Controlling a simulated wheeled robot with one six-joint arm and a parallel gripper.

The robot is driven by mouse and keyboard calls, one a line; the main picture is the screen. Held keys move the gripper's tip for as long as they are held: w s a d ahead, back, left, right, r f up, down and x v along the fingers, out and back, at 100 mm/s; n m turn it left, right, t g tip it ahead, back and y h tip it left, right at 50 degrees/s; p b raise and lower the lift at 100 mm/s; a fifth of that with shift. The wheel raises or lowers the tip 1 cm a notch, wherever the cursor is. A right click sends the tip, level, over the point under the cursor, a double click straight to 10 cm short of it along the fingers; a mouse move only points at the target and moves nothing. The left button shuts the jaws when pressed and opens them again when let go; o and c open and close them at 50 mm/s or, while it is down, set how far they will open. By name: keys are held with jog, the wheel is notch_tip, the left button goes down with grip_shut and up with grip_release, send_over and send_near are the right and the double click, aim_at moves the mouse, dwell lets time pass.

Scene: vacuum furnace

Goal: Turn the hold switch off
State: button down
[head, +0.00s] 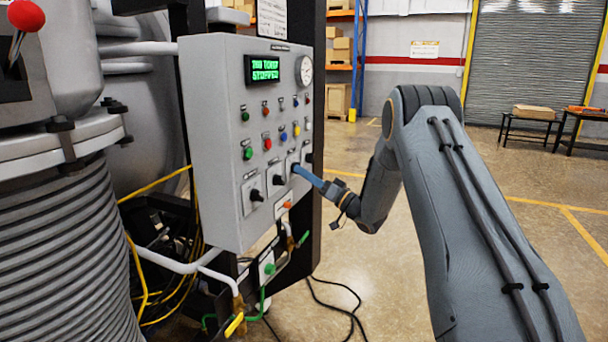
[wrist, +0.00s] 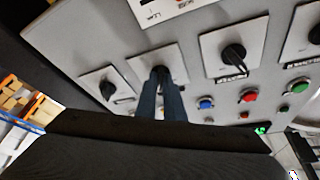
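The grey control box (head: 225,140) has a row of black rotary switches along its lower front. One is at the left (head: 256,195), one beside it (head: 278,180), and one at the far right (head: 308,158). My gripper (head: 297,168) reaches the third switch from the left. In the wrist view its two blue fingers (wrist: 160,85) are close together, with that switch's black knob (wrist: 160,72) between their tips. The fingers partly hide the knob, so its pointing direction is unclear. I cannot read which switch is labelled hold.
Neighbouring knobs (wrist: 107,90) (wrist: 235,55) stand close on both sides. Coloured buttons (head: 267,143), a green-lit display (head: 264,68) and a gauge (head: 304,70) are above. Pipes and valves (head: 268,268) are below.

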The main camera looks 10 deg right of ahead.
jog(key=shift+w+n+b, duration=0.1)
jog(key=shift+n+b, duration=0.3)
jog(key=shift+b, duration=0.05)
jog(key=n+g+y+b, duration=0.1)
jog(key=n+g+b, duration=0.1)
jog(key=n+b, duration=0.2)
jog(key=n+g+y+b, duration=0.2)
jog(key=n+b, duration=0.2)
jog(key=n, duration=0.3)
jog(key=w+n+g+y+b, duration=0.1)
jog(key=n+g+y+b, duration=0.1)
jog(key=n+b, duration=0.3)
jog(key=shift+d+g, duration=0.3)
jog(key=shift+g, duration=0.2)
jog(key=shift+n, duration=0.5)
jog(key=c, duration=1.9)
grip_release()
jog(key=shift+o, duration=0.2)
